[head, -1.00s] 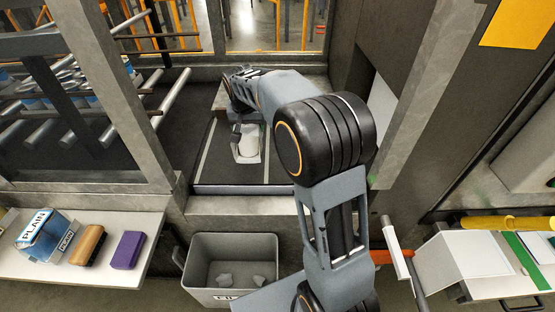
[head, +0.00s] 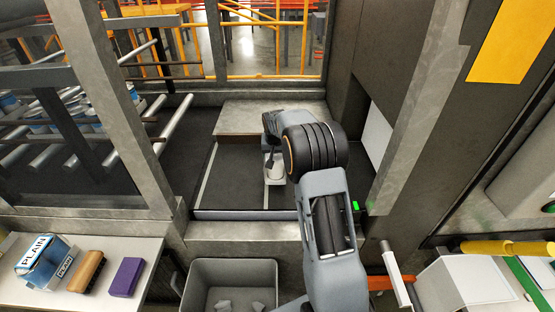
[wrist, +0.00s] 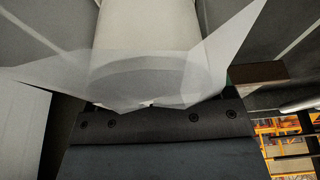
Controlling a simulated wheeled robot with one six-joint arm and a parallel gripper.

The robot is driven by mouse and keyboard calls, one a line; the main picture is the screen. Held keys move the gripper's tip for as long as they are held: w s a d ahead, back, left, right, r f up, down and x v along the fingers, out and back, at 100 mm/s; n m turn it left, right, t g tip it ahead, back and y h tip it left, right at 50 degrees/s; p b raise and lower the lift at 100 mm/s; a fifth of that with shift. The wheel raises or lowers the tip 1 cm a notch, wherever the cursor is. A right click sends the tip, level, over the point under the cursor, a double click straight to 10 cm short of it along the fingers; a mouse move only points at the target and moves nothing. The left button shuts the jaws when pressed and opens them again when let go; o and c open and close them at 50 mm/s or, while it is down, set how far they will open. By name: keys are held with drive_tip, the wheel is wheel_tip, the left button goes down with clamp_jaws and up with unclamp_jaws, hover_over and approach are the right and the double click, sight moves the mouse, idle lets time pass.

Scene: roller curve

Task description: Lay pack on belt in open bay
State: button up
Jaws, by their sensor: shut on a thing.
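The white pack (head: 274,172) hangs under my gripper (head: 271,155) in the open bay, over the dark belt (head: 234,178). My gripper is shut on the pack. In the wrist view the pack (wrist: 150,25) is a pale rounded body with thin, see-through wrapper flaps spreading to both sides. My gripper (wrist: 150,106) is along its lower edge there. The belt has a light line along its left side. My arm hides part of the belt's right side. I cannot tell whether the pack touches the belt.
A flat grey plate (head: 268,117) lies behind the belt. Metal posts (head: 135,110) flank the bay. A grey bin (head: 230,268) stands in front. A shelf at left holds a blue PLAIN pack (head: 42,258), a brown block (head: 87,271) and a purple block (head: 126,277).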

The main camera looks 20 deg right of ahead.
drive_tip(key=shift+w+d+f+p, duration=0.3)
drive_tip(key=shift+d+f, duration=0.2)
drive_tip(key=shift+f, duration=1.55)
drive_tip(key=shift+f, duration=0.15)
drive_tip(key=o, duration=1.4)
drive_tip(key=shift+s, duration=0.1)
